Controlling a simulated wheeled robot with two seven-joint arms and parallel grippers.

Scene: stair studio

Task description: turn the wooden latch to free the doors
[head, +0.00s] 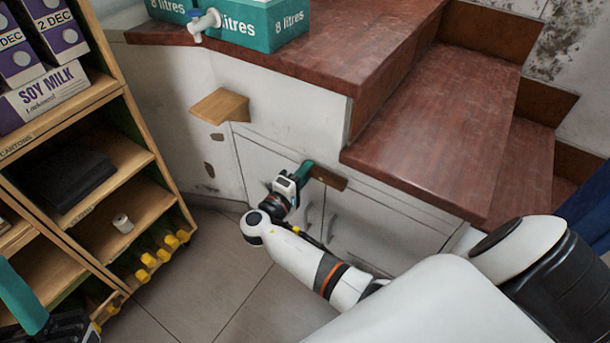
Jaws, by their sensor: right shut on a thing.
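The wooden latch (329,178) is a short brown bar across the top of the seam between two white cupboard doors under the stairs. It lies tilted, its right end lower than its left. The left door (262,165) and the right door (375,222) look closed. My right gripper (306,170) is shut on the left end of the latch; its green fingers cover that end. Part of my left gripper (22,300) shows at the lower left edge, away from the doors; its opening cannot be made out.
A wooden shelf unit (142,158) with cartons and yellow-capped bottles stands at the left. A small wooden block (220,106) juts from the wall above the left door. Red-brown stair treads (440,130) overhang the doors. Green boxes (262,25) stand on the landing. Floor tiles (215,270) are clear.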

